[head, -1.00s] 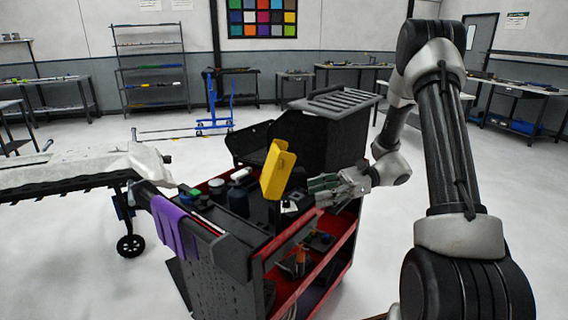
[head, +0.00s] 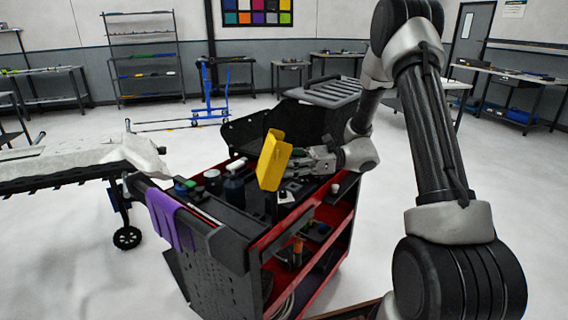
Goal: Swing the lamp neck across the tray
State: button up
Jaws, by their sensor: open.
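The lamp is a yellow head (head: 274,160), tilted, above the top tray of the red and black cart (head: 258,243). A thin dark neck below it is partly hidden. My gripper (head: 300,160) is open, level with the head and close to its right side. Whether the fingers touch it I cannot tell. The dark top tray (head: 212,207) holds several small bottles and jars on its left part.
A purple cloth (head: 168,220) hangs over the cart's left end. A covered bench (head: 80,165) is at left. A blue stand (head: 208,92) is farther back. Open floor lies around the cart.

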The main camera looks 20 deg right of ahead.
jog(key=shift+c, duration=0.5)
grip_shut()
